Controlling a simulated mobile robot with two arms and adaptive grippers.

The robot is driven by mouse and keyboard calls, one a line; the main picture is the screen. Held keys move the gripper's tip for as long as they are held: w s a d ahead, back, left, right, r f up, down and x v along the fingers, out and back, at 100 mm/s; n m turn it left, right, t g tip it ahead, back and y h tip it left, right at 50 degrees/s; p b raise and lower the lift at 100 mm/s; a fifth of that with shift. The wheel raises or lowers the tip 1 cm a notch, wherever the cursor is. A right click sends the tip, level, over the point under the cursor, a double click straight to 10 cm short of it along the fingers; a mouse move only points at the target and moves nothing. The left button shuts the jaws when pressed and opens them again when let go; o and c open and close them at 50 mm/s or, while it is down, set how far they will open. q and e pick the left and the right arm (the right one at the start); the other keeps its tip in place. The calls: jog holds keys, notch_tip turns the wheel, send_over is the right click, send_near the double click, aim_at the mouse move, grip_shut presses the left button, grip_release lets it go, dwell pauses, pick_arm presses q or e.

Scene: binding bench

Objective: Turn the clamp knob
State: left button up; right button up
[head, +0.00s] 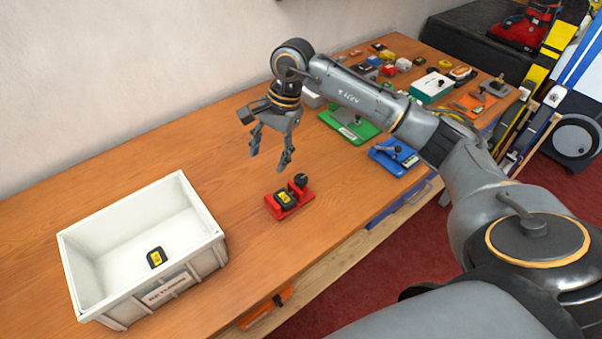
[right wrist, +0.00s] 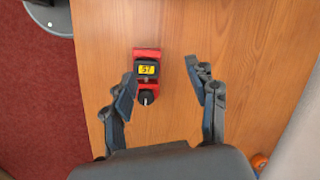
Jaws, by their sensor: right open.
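The clamp knob (head: 300,180) is a dark round knob at one end of a small red clamp (head: 278,212) on the wooden bench. A black block with a yellow label (head: 284,197) sits in the clamp. My right gripper (head: 268,163) is open and empty, above and behind the clamp, clear of it. In the right wrist view the knob (right wrist: 149,97) lies close beside the left finger in the picture, and the labelled block (right wrist: 147,68) shows beyond it. My left gripper is not in view.
A white bin (head: 200,256) with a similar labelled block (head: 155,257) inside stands at the left. Green (head: 349,122) and blue (head: 384,157) fixtures and several small items lie farther right. The bench between bin and clamp is clear.

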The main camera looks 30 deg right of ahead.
aim_at(301, 178)
jog(key=d+r+h, duration=0.2)
jog(key=d+h, duration=0.1)
jog(key=d, duration=0.5)
jog(key=shift+g, duration=0.3)
jog(key=f+p, duration=0.1)
jog(key=f, duration=0.3)
jog(key=f+p, duration=0.1)
jog(key=f, duration=0.3)
jog(key=f+p, duration=0.1)
jog(key=f, duration=0.3)
jog(key=shift+s+f+p, duration=0.2)
jog(key=shift+s+p, duration=0.1)
jog(key=shift+p, duration=0.1)
jog(key=shift+f, duration=0.65)
jog(key=c, duration=1.1)
